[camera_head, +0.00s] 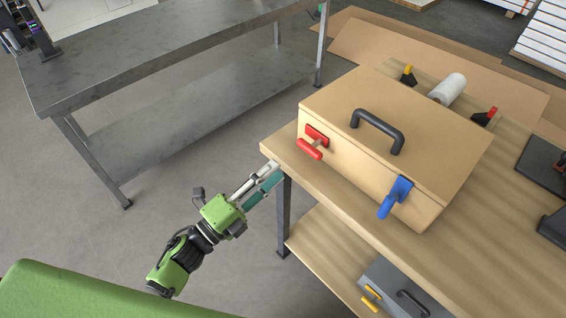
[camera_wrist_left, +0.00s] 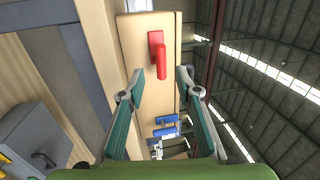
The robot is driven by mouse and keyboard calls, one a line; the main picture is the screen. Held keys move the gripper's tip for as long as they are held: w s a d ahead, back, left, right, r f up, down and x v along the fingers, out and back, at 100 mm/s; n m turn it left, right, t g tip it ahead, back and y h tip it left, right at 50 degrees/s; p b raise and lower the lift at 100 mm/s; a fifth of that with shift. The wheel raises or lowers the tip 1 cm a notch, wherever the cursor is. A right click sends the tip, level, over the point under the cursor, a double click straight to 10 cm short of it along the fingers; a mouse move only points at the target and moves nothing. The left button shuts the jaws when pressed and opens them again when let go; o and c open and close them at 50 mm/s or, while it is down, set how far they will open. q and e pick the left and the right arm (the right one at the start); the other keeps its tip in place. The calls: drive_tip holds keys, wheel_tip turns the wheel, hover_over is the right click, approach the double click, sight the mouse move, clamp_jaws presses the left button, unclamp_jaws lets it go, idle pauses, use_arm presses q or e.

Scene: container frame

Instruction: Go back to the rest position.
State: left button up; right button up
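My left gripper (camera_head: 262,178) is in front of the left corner of the wooden table, below and left of the wooden box. In the left wrist view the left gripper (camera_wrist_left: 162,85) has its two fingers spread wide with nothing between them. The wooden box (camera_head: 395,130) has a black handle on its lid, a red latch (camera_head: 312,142) and a blue latch (camera_head: 396,196) on its front. The red latch also shows beyond the fingers in the left wrist view (camera_wrist_left: 159,57). My right gripper is in neither view.
The wooden table (camera_head: 490,250) carries the box, a white roll (camera_head: 447,88) and small black clamps. A grey toolbox (camera_head: 400,290) sits on its lower shelf. A grey metal table (camera_head: 150,45) stands at the back left. The floor between the tables is clear.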

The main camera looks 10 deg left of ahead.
use_arm(q)
drive_tip(key=shift+s+a, duration=0.2)
drive_tip(key=shift+s, duration=0.05)
idle(0.3)
drive_tip(key=a+f+n+g+y, duration=0.1)
drive_tip(key=a+f+n+y, duration=0.25)
drive_tip(key=f, duration=0.55)
drive_tip(key=a+f+n+y, duration=0.25)
drive_tip(key=f+n, duration=0.25)
drive_tip(key=f, duration=0.4)
drive_tip(key=s+a+f+n+g+y, duration=0.2)
drive_tip(key=s+f+n, duration=0.15)
drive_tip(key=f, duration=0.45)
drive_tip(key=s+a+f+n+g+y, duration=0.15)
drive_tip(key=s+f, duration=0.25)
drive_tip(key=f, duration=0.5)
drive_tip(key=s+a+f+n+g+y, duration=0.2)
drive_tip(key=s+f+n+g, duration=0.35)
drive_tip(key=s+f, duration=0.8)
drive_tip(key=s+f+n+g, duration=0.1)
drive_tip(key=s+f+g, duration=0.1)
drive_tip(key=s, duration=0.7)
drive_tip(key=s+f+n+g, duration=0.2)
drive_tip(key=s+f+g, duration=0.1)
drive_tip(key=s, duration=0.6)
drive_tip(key=shift+s+f+n, duration=0.3)
drive_tip(key=shift+s+f, duration=0.1)
drive_tip(key=shift+f, duration=0.35)
drive_tip(key=shift+w, duration=0.1)
